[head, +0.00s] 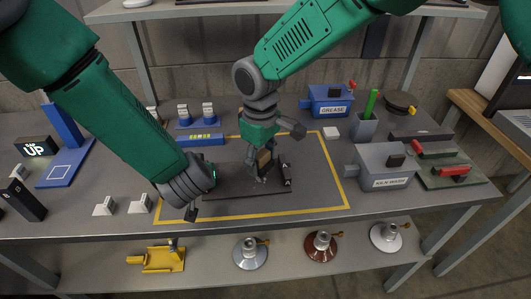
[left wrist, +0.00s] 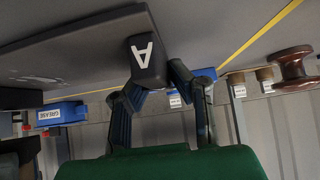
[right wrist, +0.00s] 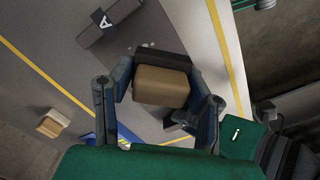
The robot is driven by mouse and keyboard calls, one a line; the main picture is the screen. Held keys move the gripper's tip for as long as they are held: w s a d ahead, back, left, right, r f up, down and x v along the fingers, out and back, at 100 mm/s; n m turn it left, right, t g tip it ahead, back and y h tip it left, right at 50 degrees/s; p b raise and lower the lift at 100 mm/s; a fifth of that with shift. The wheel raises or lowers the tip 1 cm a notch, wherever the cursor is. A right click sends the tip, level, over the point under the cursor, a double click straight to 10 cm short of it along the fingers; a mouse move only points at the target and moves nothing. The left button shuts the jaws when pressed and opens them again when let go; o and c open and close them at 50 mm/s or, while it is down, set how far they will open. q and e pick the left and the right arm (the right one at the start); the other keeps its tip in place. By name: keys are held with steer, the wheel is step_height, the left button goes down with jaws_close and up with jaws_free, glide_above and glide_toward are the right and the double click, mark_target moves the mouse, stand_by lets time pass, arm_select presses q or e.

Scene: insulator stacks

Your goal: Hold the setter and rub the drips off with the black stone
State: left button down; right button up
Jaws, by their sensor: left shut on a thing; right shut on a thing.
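The setter is a thin dark slab (head: 232,193) flat on the table inside a yellow outline. A pale mark shows on its face in the left wrist view (left wrist: 70,55). My left gripper (head: 194,212) is at its left end, shut around a dark block marked A (left wrist: 145,58) at the slab's edge. Another dark block marked A (right wrist: 104,22) shows in the right wrist view, clear of my fingers. My right gripper (head: 267,172) is shut on the black stone (right wrist: 158,59), which has a tan back. The stone is over the slab; whether it touches is hidden.
A blue grease box (head: 327,100) stands behind, and a grey kiln wash box (head: 384,167) stands right. White blocks (head: 139,204) sit near the front edge at left. A blue stand (head: 65,165) is farther left. Insulators (head: 321,246) stand on the lower shelf.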

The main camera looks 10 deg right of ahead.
mark_target(260, 186)
step_height(260, 186, down, 6)
steer(key=shift+r, duration=0.15)
steer(key=shift+w+f, duration=0.2)
steer(key=shift+f, duration=0.1)
steer(key=shift+c, duration=0.4)
arm_select(q)
steer(key=shift+r, duration=0.1)
arm_select(e)
steer(key=shift+w+f, duration=0.15)
steer(key=shift+w, duration=0.3)
steer(key=shift+c, duration=1.1)
steer(key=shift+w, duration=0.35)
steer(key=shift+w+a, duration=0.15)
steer(key=shift+w, duration=2.65)
steer(key=shift+s+d, duration=0.2)
steer(key=shift+s, duration=3.8)
steer(key=shift+w+a, duration=0.25)
steer(key=shift+w, duration=0.55)
steer(key=shift+w+a, duration=0.1)
steer(key=shift+w, duration=3)
steer(key=s, duration=0.4)
steer(key=shift+s, duration=1.85)
step_height(260, 186, up, 3)
steer(key=shift+w+f, duration=0.15)
steer(key=shift+f, duration=0.05)
steer(key=shift+r, duration=2.85)
